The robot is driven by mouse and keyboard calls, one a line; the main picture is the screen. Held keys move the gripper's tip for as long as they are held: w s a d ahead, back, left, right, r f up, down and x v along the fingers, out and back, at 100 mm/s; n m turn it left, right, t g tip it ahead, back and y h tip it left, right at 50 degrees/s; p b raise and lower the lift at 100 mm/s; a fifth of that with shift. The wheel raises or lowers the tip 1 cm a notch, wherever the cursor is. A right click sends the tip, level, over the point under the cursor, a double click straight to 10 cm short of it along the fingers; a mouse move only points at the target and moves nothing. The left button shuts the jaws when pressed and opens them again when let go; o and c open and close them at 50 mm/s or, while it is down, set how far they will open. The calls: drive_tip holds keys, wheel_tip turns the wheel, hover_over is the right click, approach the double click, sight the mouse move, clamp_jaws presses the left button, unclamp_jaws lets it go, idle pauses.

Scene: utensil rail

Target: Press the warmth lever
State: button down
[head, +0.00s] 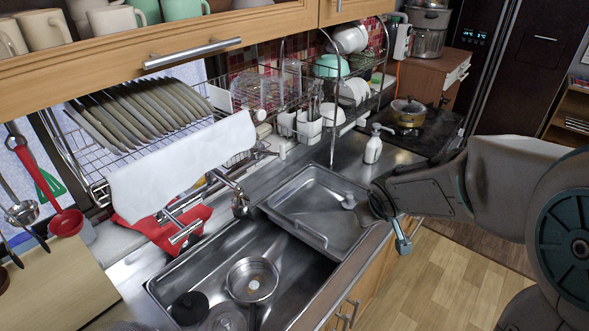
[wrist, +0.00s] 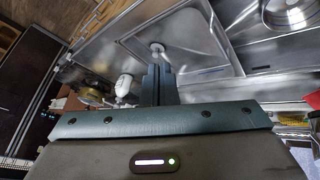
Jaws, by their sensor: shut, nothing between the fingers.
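A chrome tap (head: 238,200) stands behind the sink in the head view, its end over the basin. A chrome bar-shaped piece (head: 186,232) shows to its left, beside a red cloth. No part is clearly marked as the warmth lever, and I cannot tell which piece it is. The white cloth on the dish rack hides part of the tap area. My gripper (head: 374,205) is over the right end of the metal sink tray, well right of the tap. In the wrist view its fingers (wrist: 157,82) are together and empty, pointing toward the tray.
The metal tray (head: 300,228) covers the sink's right part. A pan (head: 252,279) lies in the left basin. A white soap bottle (head: 373,150) stands behind the tray. A plate rack (head: 120,150) hangs above the tap, under the wooden cupboard. Floor is free in front.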

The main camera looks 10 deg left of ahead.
drive_tip(key=s+d+r+m+g, duration=0.1)
drive_tip(key=s+d+r+m, duration=0.1)
drive_tip(key=s, duration=0.8)
drive_tip(key=s+d+r+m+g+b, duration=0.1)
drive_tip(key=s+d+r+m, duration=0.2)
drive_tip(key=s+d, duration=0.4)
drive_tip(key=s+m, duration=0.1)
drive_tip(key=s, duration=0.3)
drive_tip(key=shift+s+g, duration=0.2)
drive_tip(key=shift+g, duration=0.2)
drive_tip(key=shift+r, duration=0.1)
